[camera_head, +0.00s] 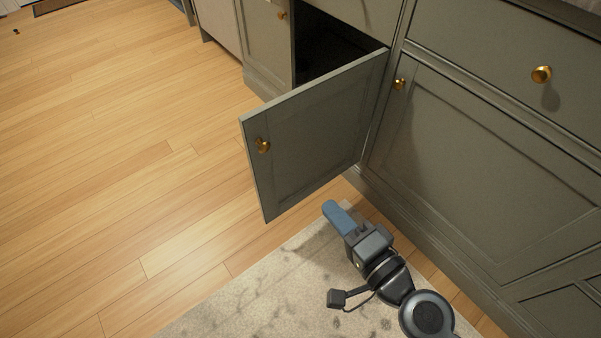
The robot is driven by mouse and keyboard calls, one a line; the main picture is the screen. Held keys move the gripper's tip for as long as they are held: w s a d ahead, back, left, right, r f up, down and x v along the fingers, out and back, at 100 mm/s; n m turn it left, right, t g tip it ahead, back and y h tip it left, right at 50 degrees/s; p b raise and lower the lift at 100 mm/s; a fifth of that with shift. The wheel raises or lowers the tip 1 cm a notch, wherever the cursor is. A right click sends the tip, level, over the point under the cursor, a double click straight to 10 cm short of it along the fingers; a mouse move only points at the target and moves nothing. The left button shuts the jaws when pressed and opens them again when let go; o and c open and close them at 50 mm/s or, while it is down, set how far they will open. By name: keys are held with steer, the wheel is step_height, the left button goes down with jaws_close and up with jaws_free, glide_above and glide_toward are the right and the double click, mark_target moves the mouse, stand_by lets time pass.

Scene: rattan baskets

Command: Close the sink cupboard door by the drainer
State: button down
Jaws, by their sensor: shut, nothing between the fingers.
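The sink cupboard door (315,137) is a grey-green panel standing wide open, swung out from its hinge on the right side of a dark opening (330,45). Its brass knob (263,146) is near the free left edge. My gripper (330,208) is shut and empty, with blue fingers pointing up and left. It is low in front of the door, just below its bottom edge in the picture. I see a small gap between them but cannot tell the depth exactly. The drainer is not in view.
A closed cupboard door (480,165) with a brass knob is to the right, under a drawer with another knob (541,74). Another closed door (267,45) is left of the opening. A pale patterned rug (260,295) lies below my arm. The wooden floor (110,150) at left is clear.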

steer(key=w+a+f+y+b, duration=0.1)
steer(key=w+a+f+b, duration=0.1)
steer(key=w, duration=0.1)
steer(key=m, duration=0.1)
glide_toward(267, 146)
steer(key=shift+y, duration=0.4)
steer(key=x, duration=0.6)
steer(key=shift+w+f, duration=0.25)
steer(key=shift+w, duration=0.2)
steer(key=shift+w+a, duration=0.1)
steer(key=shift+a, duration=0.05)
